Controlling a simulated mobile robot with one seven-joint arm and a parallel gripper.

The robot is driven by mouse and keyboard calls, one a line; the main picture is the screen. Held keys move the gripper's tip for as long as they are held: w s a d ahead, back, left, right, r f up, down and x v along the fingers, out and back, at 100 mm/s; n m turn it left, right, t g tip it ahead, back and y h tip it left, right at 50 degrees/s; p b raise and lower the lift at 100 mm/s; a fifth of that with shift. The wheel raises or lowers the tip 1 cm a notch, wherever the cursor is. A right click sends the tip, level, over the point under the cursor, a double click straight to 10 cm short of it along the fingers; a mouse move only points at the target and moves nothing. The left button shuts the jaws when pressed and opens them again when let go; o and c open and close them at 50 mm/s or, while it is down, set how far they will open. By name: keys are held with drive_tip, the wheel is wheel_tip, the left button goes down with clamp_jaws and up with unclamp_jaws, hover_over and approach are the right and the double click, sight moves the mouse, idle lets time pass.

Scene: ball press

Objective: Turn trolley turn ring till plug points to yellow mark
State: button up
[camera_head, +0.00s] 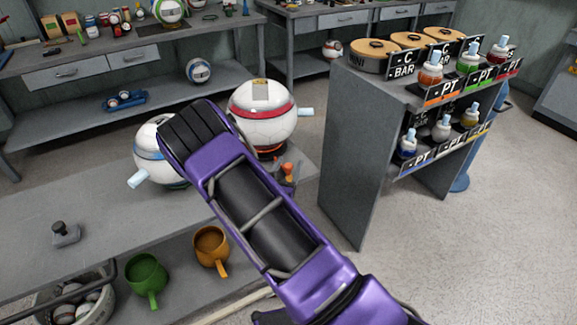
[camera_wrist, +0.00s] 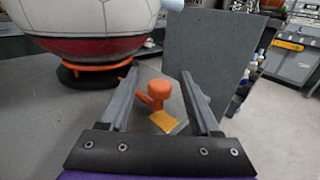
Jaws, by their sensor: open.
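A white ball with a red band (camera_head: 262,112) sits on an orange turn ring (camera_head: 272,151) on the grey bench. Its pale blue plug (camera_head: 306,112) points right; the plug's lower edge shows in the wrist view (camera_wrist: 172,5). The ring also shows in the wrist view (camera_wrist: 92,67), with an orange knob (camera_wrist: 158,92) to its right. A yellow mark (camera_wrist: 164,122) lies on the surface just in front of the knob. My gripper (camera_wrist: 160,74) is open, its fingers on either side of the knob. In the head view my arm hides the gripper.
A white ball with a blue band (camera_head: 151,150) stands left of my arm, its plug (camera_head: 138,179) pointing down-left. A grey shelf (camera_head: 346,150) with bottles stands close on the right. A green mug (camera_head: 146,272) and an orange mug (camera_head: 210,246) sit below the bench top.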

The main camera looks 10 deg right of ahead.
clamp_jaws()
idle(1.4)
